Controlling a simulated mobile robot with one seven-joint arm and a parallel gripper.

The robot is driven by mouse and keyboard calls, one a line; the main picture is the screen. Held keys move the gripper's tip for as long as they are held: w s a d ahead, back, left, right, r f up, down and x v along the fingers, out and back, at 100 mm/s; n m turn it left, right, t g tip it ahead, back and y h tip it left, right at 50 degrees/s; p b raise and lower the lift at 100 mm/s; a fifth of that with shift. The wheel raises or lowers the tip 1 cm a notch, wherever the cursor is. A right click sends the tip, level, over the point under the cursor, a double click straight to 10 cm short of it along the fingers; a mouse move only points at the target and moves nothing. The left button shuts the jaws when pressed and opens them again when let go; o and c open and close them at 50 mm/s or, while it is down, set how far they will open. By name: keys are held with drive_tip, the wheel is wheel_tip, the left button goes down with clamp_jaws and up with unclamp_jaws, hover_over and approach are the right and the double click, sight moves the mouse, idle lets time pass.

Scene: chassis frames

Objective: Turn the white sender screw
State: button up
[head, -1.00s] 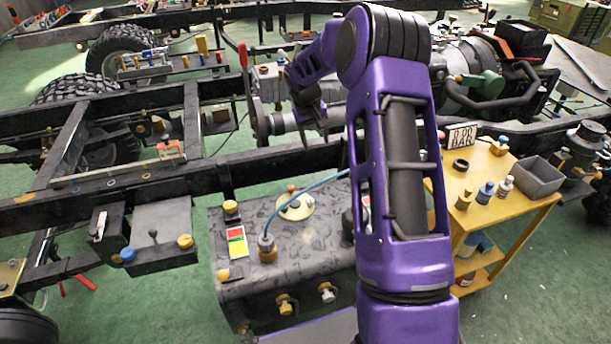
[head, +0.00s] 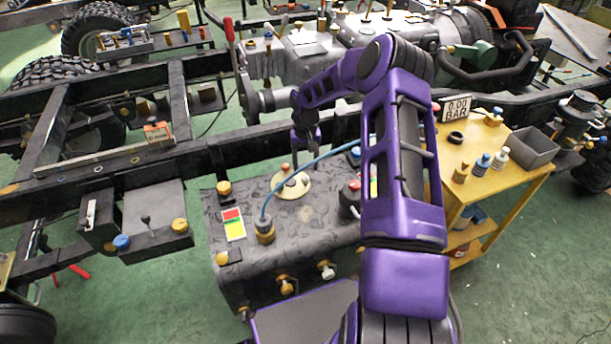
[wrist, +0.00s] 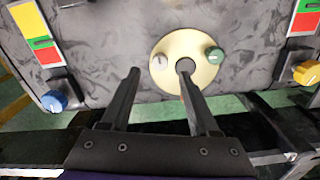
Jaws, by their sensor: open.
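The white sender screw (wrist: 159,62) is a small pale round head on the left part of a brass disc (wrist: 178,87) in the wrist view. A green knob (wrist: 214,56) sits on the disc's right side. My gripper (wrist: 159,72) is open and empty, its two fingers apart, with the screw between the fingertips in the picture. I cannot tell the gap in depth. In the head view my gripper (head: 305,148) hangs just behind the disc.
A blue hose (head: 310,164) arches over the tank from a brass fitting (head: 265,232). The black chassis rail (head: 240,150) runs close behind. A yellow cart (head: 520,145) with bottles and a gauge display stands right. Blue (wrist: 54,101) and yellow (wrist: 306,73) knobs flank the tank.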

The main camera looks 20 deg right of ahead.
sight(306, 177)
wheel_tip(306, 177, down, 5)
drive_tip(key=shift+r, duration=0.1)
idle(0.3)
clamp_jaws()
